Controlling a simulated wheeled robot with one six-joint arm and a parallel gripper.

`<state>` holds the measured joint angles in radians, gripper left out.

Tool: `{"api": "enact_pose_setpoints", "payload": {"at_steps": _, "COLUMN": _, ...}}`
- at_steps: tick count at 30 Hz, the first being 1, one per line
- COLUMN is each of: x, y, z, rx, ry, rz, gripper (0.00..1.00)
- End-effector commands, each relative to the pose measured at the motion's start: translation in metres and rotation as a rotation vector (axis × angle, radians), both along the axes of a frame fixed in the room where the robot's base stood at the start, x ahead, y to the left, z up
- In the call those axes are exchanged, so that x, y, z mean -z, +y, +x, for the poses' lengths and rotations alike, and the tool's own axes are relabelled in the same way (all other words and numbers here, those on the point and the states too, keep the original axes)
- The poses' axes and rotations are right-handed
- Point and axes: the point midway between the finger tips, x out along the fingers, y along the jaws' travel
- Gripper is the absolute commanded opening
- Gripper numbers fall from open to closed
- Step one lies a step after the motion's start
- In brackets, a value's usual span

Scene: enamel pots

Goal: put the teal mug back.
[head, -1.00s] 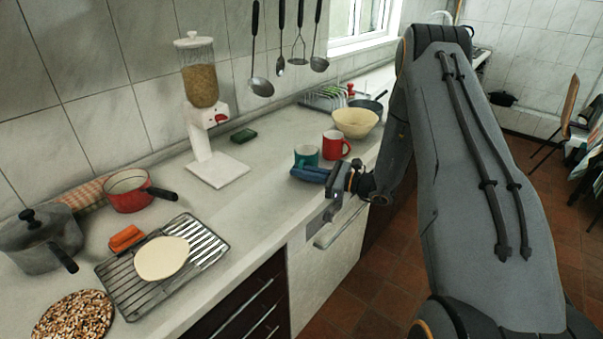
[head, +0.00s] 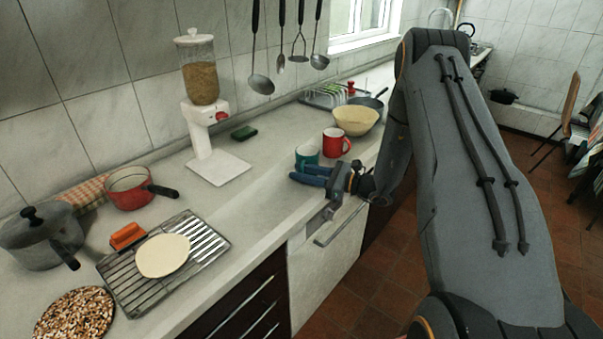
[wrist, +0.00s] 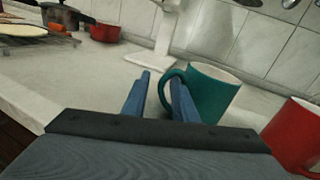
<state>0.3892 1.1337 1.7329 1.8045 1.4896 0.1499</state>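The teal mug (head: 307,155) stands upright on the counter, left of the red mug (head: 336,142). In the wrist view the teal mug (wrist: 213,92) is just right of my fingers, with its handle towards them. My gripper (head: 308,176) is low over the counter's front edge, on the near side of the teal mug. The wrist view shows my gripper (wrist: 160,88) open, with a clear gap between its blue fingers. The right finger overlaps the handle in the picture; I cannot tell whether they touch. The mug's lower part is partly hidden by my fingers.
The red mug (wrist: 296,136) is close on the right in the wrist view. A cream bowl (head: 355,121) stands behind it. A white dispenser (head: 204,115) stands further left. The counter (head: 252,213) between the dispenser and my gripper is clear.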

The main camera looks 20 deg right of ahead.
Motion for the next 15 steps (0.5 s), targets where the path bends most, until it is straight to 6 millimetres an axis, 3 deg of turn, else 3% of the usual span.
{"api": "enact_pose_setpoints", "payload": {"at_steps": 5, "x": 0.000, "y": -0.019, "z": -0.011, "rx": 0.004, "ry": -0.001, "rz": -0.001, "gripper": 0.26}}
{"api": "enact_pose_setpoints", "payload": {"at_steps": 15, "x": -0.001, "y": -0.074, "z": -0.052, "rx": 0.004, "ry": -0.001, "rz": -0.001, "gripper": 0.26}}
